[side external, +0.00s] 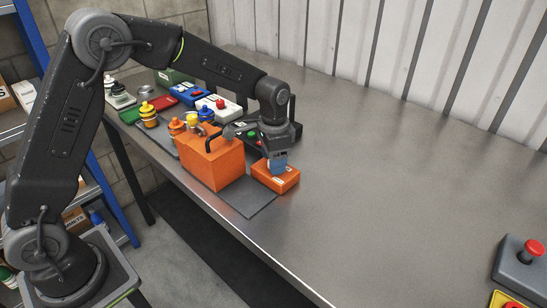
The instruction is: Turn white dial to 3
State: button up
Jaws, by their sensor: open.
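My gripper (277,162) points down over the small orange box (277,178) near the middle of the table. Its blue-grey fingers are at or just above the box's top; I cannot tell if they touch. The gripper is open. I cannot make out a white dial; if one is on this orange box, the fingers hide it. A pale label shows on the box's front side. No dial numbers can be read from here.
A larger orange case (213,162) with a black handle stands just left of my gripper. Behind it are several coloured boxes and knobs, including a white box with a red button (220,104). A grey box with a red button (522,262) is at far right. The table's middle right is clear.

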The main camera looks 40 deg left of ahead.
jog(key=shift+c, duration=0.4)
jog(key=c, duration=0.8)
jog(key=shift+n, duration=1.5)
jog(key=shift+c, duration=0.2)
jog(key=o, duration=0.9)
jog(key=shift+r, duration=7)
